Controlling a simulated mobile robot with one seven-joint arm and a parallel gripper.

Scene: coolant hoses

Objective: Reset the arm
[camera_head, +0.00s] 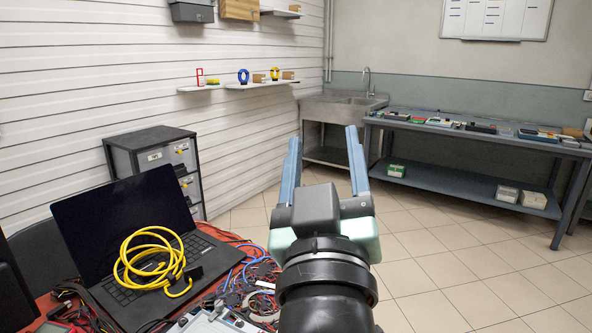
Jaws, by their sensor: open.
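My gripper (323,145) is in the lower middle of the head view, its two blue fingers spread apart and pointing up and away. It is open, and nothing shows between the fingers. It is held in the air to the right of the cluttered red table. My dark wrist runs down out of the bottom edge of the picture. The rest of my arm is hidden below the frame.
A black laptop (92,222) with a coiled yellow cable (128,268) lies on the red table among tangled cables. A drawer cabinet (124,160) stands behind. A sink (345,104) and long workbench (465,183) are at the back. Tiled floor on the right is clear.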

